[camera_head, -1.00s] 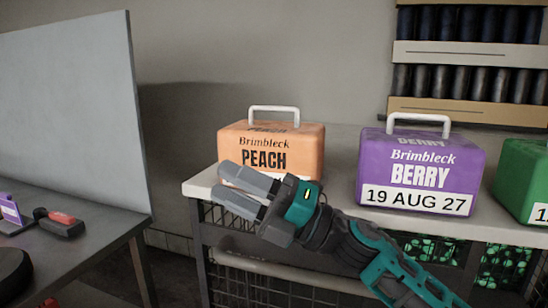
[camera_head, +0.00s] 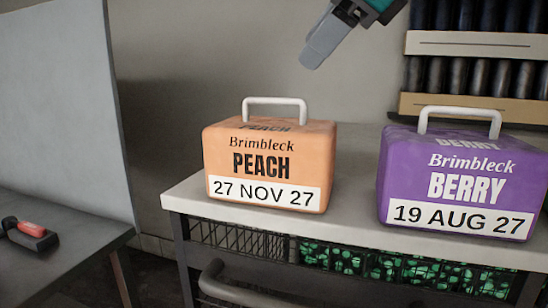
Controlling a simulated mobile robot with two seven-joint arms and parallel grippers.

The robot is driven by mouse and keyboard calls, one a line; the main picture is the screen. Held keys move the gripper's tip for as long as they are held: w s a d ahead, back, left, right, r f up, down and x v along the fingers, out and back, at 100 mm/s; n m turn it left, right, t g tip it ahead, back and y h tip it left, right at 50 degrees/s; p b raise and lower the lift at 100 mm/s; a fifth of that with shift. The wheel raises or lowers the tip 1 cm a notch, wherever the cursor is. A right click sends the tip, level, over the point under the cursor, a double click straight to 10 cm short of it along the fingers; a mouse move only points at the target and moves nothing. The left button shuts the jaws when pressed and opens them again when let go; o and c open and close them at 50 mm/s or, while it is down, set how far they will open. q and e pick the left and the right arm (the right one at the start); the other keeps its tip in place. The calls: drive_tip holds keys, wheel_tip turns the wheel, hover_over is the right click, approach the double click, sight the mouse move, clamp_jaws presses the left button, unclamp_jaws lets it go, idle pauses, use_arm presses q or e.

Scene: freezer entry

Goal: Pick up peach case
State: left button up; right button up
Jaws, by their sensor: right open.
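The orange peach case (camera_head: 262,145) stands upright on the left end of the white-topped cart (camera_head: 185,195). Its white handle (camera_head: 275,101) arches over the top, and its label reads 27 NOV 27. My right gripper (camera_head: 315,55) is at the top of the view, above and a little right of the handle, apart from it. Its fingers point down and left, and it is open and empty. Part of it is cut off by the top edge. My left gripper is not in view.
A purple berry case (camera_head: 455,180) stands right of the peach case, with a gap between. A dark table (camera_head: 70,225) with a red and black tool (camera_head: 30,236) is at left, beside a grey panel (camera_head: 55,100). Shelves (camera_head: 480,45) hang at upper right.

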approach(276, 99)
drive_tip(key=x, duration=0.3)
drive_tip(key=shift+s+a+f, duration=0.15)
drive_tip(key=shift+a+f, duration=0.05)
drive_tip(key=shift+f, duration=0.1)
drive_tip(key=x, duration=0.5)
drive_tip(key=shift+w+r, duration=0.15)
drive_tip(key=shift+w, duration=0.2)
clamp_jaws()
idle(0.9)
drive_tip(key=shift+r+t, duration=0.3)
drive_tip(key=shift+r, duration=0.15)
